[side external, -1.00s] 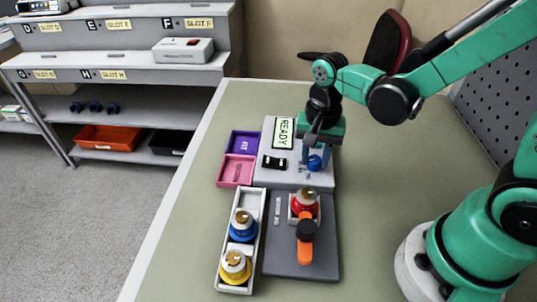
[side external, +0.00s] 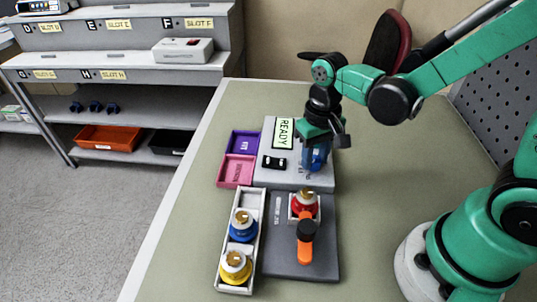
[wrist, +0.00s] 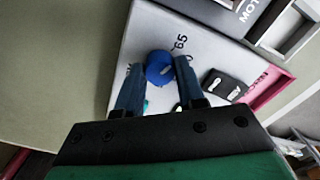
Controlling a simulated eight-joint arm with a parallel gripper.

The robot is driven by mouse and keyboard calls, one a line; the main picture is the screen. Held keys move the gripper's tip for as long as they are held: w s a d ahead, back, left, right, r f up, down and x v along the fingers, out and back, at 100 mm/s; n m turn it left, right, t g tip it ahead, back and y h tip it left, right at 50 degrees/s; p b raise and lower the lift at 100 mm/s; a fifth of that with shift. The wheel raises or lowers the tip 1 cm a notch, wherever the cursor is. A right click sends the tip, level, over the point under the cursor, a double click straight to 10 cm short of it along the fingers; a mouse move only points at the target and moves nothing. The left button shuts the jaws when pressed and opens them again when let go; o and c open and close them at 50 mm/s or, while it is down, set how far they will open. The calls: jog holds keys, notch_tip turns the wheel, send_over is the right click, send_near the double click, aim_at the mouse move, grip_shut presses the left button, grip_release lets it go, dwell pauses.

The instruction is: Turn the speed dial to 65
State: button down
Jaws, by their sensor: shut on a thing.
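The blue speed dial (wrist: 159,68) is on the grey pump panel and sits between my fingertips in the wrist view. The printed number 65 (wrist: 181,42) shows just beyond the dial, up and to its right. My gripper (side external: 316,162) points down at the panel (side external: 290,178) and is shut on the dial. In the side external view the fingers cover most of the dial. The pump's display (side external: 284,132) reads READY.
Purple (side external: 243,143) and pink (side external: 237,171) trays lie left of the panel. In front are a dark plate (side external: 283,262) with a red-based piece and orange handle, and a white tray (side external: 256,205) with blue and yellow pieces. The table at right is clear.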

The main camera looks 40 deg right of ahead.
aim_at(315, 159)
jog(key=shift+n, duration=0.3)
jog(key=c, duration=0.5)
grip_release()
jog(key=shift+c, duration=0.2)
jog(key=shift+r, duration=2.85)
